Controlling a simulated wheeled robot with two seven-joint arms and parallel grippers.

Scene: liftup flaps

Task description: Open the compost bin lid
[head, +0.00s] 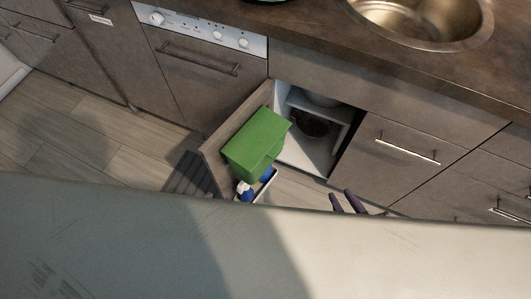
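The green compost bin (257,143) hangs on the inner side of an open cabinet door (216,158) under the counter. Its lid (260,131) looks shut, lying flat on top. My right gripper (346,203) shows as two dark purple fingers with a gap between them, empty, below and to the right of the bin and apart from it. Of my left gripper (208,196) only a small dark tip shows, at the lower left of the door; the rest is hidden behind the pale surface in the foreground.
A small rack (265,187) with bottles (245,191) sits on the door under the bin. The open cabinet (310,130) holds dark and white items. A dishwasher (200,60) is to the left, closed drawers (400,150) to the right, and a sink (425,20) above.

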